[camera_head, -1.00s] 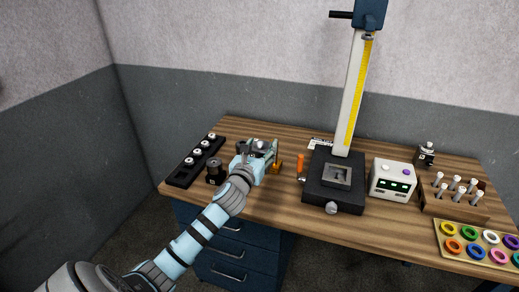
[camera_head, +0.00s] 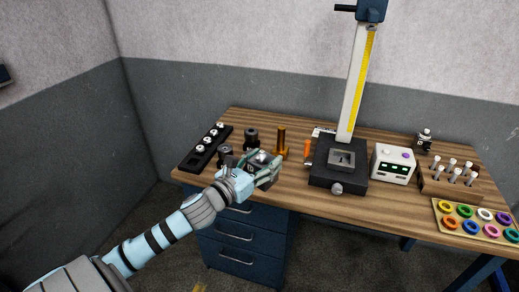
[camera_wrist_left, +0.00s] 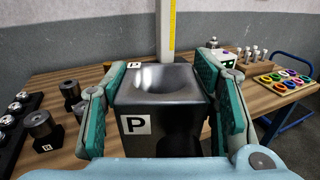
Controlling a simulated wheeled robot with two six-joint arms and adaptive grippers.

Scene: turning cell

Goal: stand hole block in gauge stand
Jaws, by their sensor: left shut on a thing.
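The hole block (camera_wrist_left: 160,125) is a dark metal block with a white "P" label on its facing side and a round hollow in its top. My left gripper (camera_head: 267,167) is shut on it, with a teal finger pad on each side in the left wrist view. In the head view the hole block (camera_head: 261,157) is partly hidden by the fingers, near the table's front edge. The gauge stand (camera_head: 325,177) has a black base with a square recessed seat and a tall pale column with a yellow scale. It is right of the gripper, apart from the block. My right gripper is not in view.
A brass post (camera_head: 281,143) and an orange-handled item (camera_head: 307,151) stand between gripper and stand. Dark cylinders (camera_head: 251,137) and a black rack (camera_head: 195,160) are at left. A white readout box (camera_head: 394,164), pin holder (camera_head: 446,187) and ring tray (camera_head: 478,225) are at right.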

